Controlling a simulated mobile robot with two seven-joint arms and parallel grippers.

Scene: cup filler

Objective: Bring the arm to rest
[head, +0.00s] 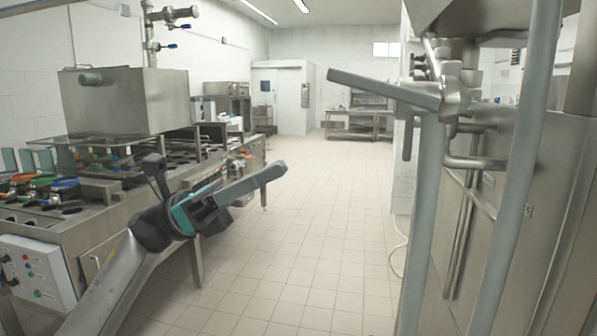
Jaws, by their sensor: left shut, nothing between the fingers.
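My left gripper (276,173) shows in the lower left half of the head view, at the end of my arm that rises from the bottom left. Its grey fingers are together and hold nothing. It is raised in front of the steel cup filler (130,103), over the tiled floor, and points to the right. It looks clear of the machine, though the exact gap is hard to judge. My right gripper is not in view.
The filler's bench, with several coloured rings (66,183) and a control box (37,270), fills the left. Steel equipment with pipes and a long grey lever (385,88) stands at the right. The tiled aisle (315,220) between is clear, leading to a far table (358,112).

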